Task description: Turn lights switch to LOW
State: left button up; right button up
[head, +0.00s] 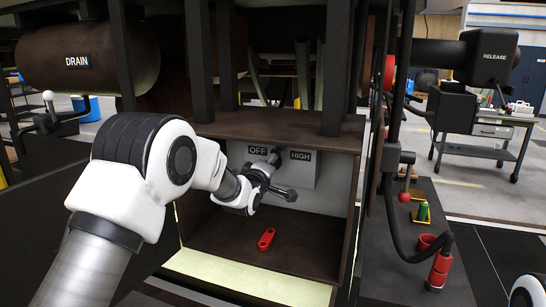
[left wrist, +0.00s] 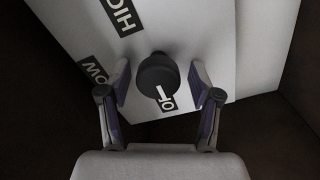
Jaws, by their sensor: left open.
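The light switch is a dark round knob (left wrist: 157,72) with a white mark, on a pale panel (left wrist: 205,45). Its mark is at the knob's lower side, by a partly hidden label that seems to read OFF. The HIGH label (left wrist: 122,16) and the LOW label (left wrist: 97,72) show in the left wrist view. In the head view, the OFF label (head: 258,150) and the HIGH label (head: 300,155) show; LOW is hidden. My left gripper (head: 279,177) is open in front of the panel, its fingers (left wrist: 160,80) on either side of the knob; contact is unclear. My right gripper is out of view.
The panel sits inside a dark, open-fronted compartment (head: 215,236), with walls close around my left arm. A red object (head: 266,239) lies on its floor. Dark vertical bars (head: 338,65) stand above. A RELEASE handle (head: 490,57) and red-and-black fittings (head: 438,270) are at right.

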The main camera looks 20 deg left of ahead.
pick_arm(q)
jog(key=shift+w+f, duration=0.1)
jog(key=shift+w, duration=0.25)
jog(key=shift+s, duration=0.25)
jog(key=shift+s+r, duration=0.15)
jog(key=shift+r, duration=0.1)
jog(key=c, duration=1.2)
jog(key=shift+o, duration=0.2)
jog(key=shift+b, duration=0.3)
